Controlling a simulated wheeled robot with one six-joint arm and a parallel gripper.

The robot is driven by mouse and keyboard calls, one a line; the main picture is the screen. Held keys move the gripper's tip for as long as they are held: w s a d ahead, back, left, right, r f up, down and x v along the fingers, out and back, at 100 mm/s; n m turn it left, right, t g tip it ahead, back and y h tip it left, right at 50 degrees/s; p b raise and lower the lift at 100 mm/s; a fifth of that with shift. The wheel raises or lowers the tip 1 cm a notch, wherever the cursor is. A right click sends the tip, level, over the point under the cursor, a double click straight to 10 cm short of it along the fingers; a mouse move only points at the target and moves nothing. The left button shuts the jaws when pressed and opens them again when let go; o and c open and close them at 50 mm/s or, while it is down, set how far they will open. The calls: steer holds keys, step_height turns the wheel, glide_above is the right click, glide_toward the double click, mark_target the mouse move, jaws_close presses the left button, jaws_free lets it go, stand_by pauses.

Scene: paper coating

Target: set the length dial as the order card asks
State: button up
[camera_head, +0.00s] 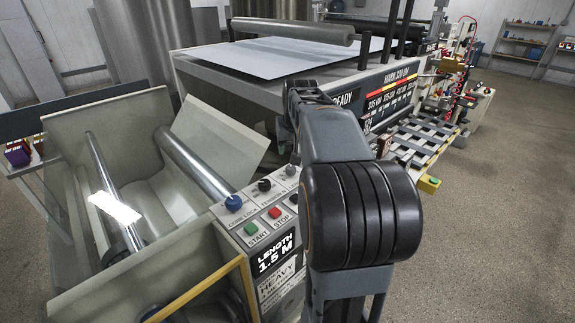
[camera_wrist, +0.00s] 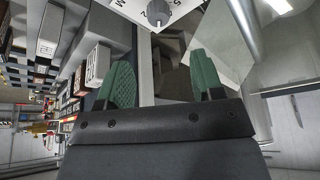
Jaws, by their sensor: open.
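The control panel (camera_head: 262,215) carries a dark knob (camera_head: 265,185), a grey knob (camera_head: 291,171) and a sign reading "LENGTH 1.5 M" (camera_head: 275,252). A white card (camera_head: 280,283) below it shows "HEAVY"; its smaller print is unreadable. In the wrist view, a grey round dial (camera_wrist: 159,12) with a pale pointer mark sits on a white plate, cut by the top edge. I cannot tell which panel knob it is. My gripper (camera_wrist: 163,80) is open and empty, its green pads apart, with the dial beyond the fingertips. My arm hides the gripper in the head view.
Green start (camera_head: 251,228) and red stop (camera_head: 275,212) buttons sit on the panel near the knobs. A blue-ended roller (camera_head: 200,170) and an open trough lie to the left. The coating table (camera_head: 280,57) stands behind. Open floor (camera_head: 500,200) is at right.

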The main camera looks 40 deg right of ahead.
mark_target(291, 167)
steer(key=x, duration=1)
steer(key=shift+w+d+f, duration=0.1)
steer(key=shift+f, duration=0.3)
steer(key=c, duration=0.9)
